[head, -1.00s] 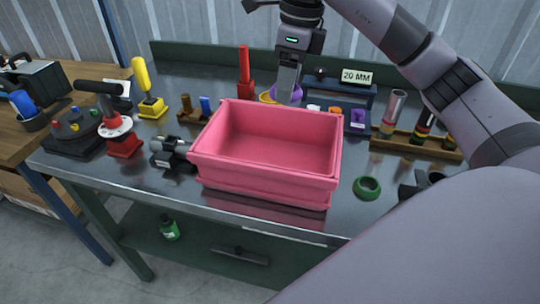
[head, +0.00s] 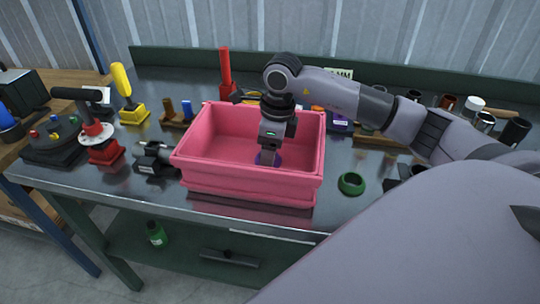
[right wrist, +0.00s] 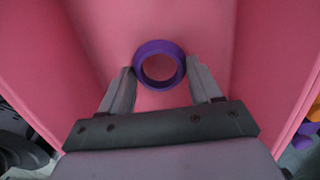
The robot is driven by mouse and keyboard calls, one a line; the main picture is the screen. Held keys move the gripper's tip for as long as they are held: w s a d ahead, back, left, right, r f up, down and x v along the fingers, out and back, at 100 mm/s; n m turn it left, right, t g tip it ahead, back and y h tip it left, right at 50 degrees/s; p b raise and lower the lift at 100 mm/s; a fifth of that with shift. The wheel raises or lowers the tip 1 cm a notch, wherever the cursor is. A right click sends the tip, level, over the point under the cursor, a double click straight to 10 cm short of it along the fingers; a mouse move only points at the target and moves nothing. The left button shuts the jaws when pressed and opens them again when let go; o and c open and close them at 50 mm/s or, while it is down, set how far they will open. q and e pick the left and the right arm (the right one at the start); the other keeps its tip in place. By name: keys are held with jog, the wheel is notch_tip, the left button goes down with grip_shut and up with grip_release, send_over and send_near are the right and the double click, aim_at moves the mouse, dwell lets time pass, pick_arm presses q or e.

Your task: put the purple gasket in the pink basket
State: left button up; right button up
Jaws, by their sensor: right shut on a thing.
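The purple gasket (right wrist: 160,65) is a ring held between the fingertips of my right gripper (right wrist: 160,74) in the right wrist view. The pink basket's floor and walls (right wrist: 270,50) surround it there. In the head view my right gripper (head: 266,158) reaches down inside the pink basket (head: 245,184), below its rim. Only a sliver of the purple gasket (head: 277,160) shows beside the fingers. The right gripper is shut on the gasket. I cannot tell whether the gasket touches the basket floor. My left gripper is not in view.
A green ring (head: 351,183) lies on the metal bench right of the basket. A grey-black tool (head: 155,158) and a red stand (head: 104,150) are on its left. A yellow-handled tool (head: 125,90) stands farther back. My right arm covers much of the bench's right side.

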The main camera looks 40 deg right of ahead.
jog(key=shift+f, duration=0.9)
jog(key=shift+f, duration=0.1)
jog(key=o, duration=1.1)
jog(key=shift+c, duration=0.2)
notch_tip(320, 180, up, 12)
jog(key=s, duration=0.1)
jog(key=shift+d+b, duration=0.4)
jog(key=shift+d, duration=0.05)
